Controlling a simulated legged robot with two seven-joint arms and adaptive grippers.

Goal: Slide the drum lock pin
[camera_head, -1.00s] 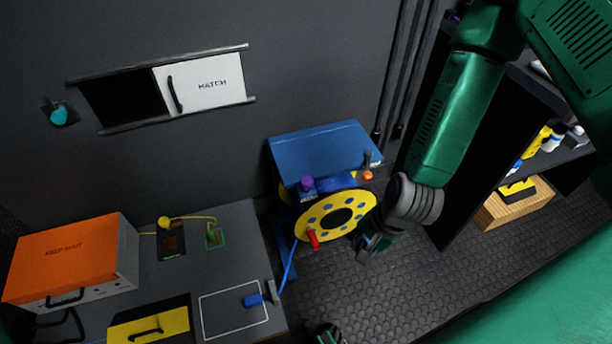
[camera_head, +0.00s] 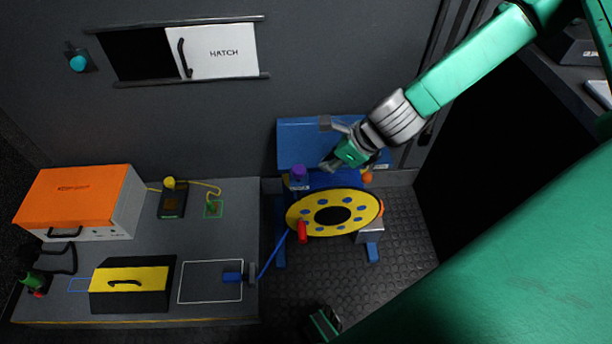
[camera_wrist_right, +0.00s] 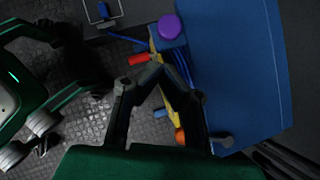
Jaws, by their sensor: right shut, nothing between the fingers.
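The blue drum stand with its yellow round flange (camera_head: 363,217) is right of the bench. A red handle (camera_head: 302,232) sticks out of the flange. A purple knob (camera_head: 299,172) and an orange knob (camera_head: 367,177) sit on the stand; I cannot tell which part is the lock pin. My right gripper (camera_head: 330,146) is above the drum, between the two knobs. In the right wrist view its fingers (camera_wrist_right: 151,76) meet with nothing between them, over the drum's edge. A green and dark part at the head view's bottom edge may be my left gripper; its fingers do not show clearly.
The bench holds an orange-topped box (camera_head: 80,194), a black-and-yellow case (camera_head: 130,283) and a blue plug (camera_head: 233,277) with a cable to the drum. A sliding hatch (camera_head: 222,52) is on the back wall. Dark shelving stands at right. Floor right of the drum is clear.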

